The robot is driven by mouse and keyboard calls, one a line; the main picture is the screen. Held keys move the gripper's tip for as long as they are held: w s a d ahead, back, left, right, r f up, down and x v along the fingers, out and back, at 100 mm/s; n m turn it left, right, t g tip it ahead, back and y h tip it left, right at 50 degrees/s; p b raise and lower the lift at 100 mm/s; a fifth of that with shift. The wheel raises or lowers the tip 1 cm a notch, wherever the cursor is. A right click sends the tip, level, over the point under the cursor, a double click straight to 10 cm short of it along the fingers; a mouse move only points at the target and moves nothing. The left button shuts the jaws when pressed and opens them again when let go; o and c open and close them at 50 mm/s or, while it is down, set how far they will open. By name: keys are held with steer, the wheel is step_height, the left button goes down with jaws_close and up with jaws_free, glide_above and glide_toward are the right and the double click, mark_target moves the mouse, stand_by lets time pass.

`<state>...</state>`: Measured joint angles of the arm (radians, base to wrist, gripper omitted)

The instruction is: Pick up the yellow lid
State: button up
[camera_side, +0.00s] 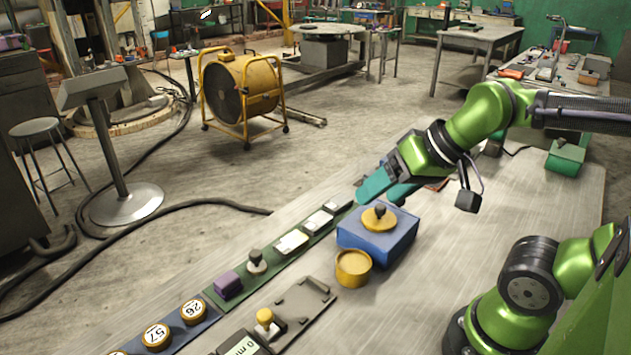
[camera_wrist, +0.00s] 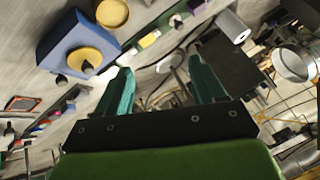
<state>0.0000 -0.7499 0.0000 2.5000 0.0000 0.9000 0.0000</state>
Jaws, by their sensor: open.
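The yellow lid (camera_side: 379,218) is a round disc with a dark knob on top. It lies on a blue box (camera_side: 388,246) on the workbench. In the wrist view the lid (camera_wrist: 92,56) shows on the blue box (camera_wrist: 50,48) at upper left. A yellow round container (camera_side: 353,267) stands beside the box, towards the front. My gripper (camera_side: 382,190) has teal fingers and is above and behind the lid, apart from it. In the wrist view my gripper (camera_wrist: 162,82) has its fingers spread with nothing between them, and the lid is left of both.
A green strip with a purple block (camera_side: 228,285), a dark knob (camera_side: 256,262) and small labelled parts runs along the bench's left edge. A grey fixture (camera_side: 304,304) lies in front of the yellow container. A green bin (camera_side: 565,158) stands at back right. Bare bench (camera_side: 460,235) lies right of the box.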

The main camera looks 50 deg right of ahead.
steer(key=shift+o, duration=0.4)
steer(key=o, duration=0.5)
steer(key=n+g+h, duration=0.1)
steer(key=g+h, duration=0.1)
steer(key=g, duration=0.5)
glide_above(380, 205)
steer(key=f, duration=1.2)
steer(key=shift+w+d+f, duration=0.15)
steer(key=shift+w, duration=0.15)
steer(key=f, duration=0.4)
steer(key=shift+s+a+f, duration=0.1)
steer(key=shift+s+a, duration=0.15)
steer(key=shift+s, duration=0.15)
steer(key=shift+f, duration=0.5)
